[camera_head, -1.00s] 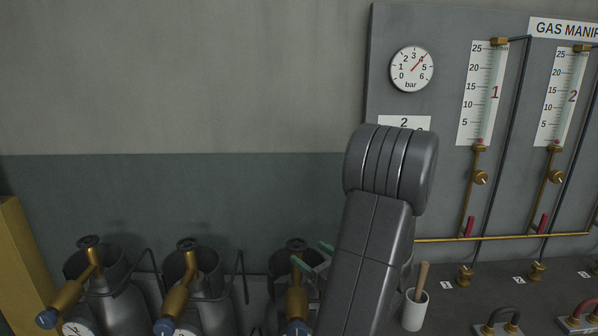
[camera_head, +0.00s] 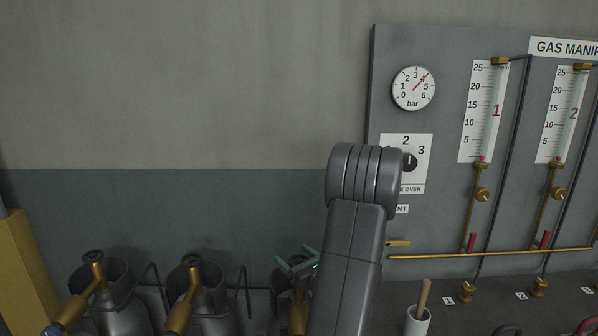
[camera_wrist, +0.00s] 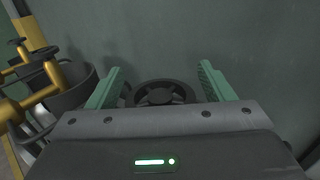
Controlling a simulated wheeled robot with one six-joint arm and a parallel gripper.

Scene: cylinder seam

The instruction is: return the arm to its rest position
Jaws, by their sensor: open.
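In the head view my grey arm rises in the middle of the picture. The green fingers (camera_head: 296,262) show just left of it, above the third gas cylinder (camera_head: 285,300), which my arm partly hides.
Two more cylinders with brass fittings (camera_head: 97,284) (camera_head: 190,290) stand at the left, beside a yellow post (camera_head: 25,270). The gas panel (camera_head: 450,200) is at the right, with a gauge (camera_head: 413,88) and changeover knob (camera_head: 409,162). A cup with a wooden-handled tool (camera_head: 417,320) stands below.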

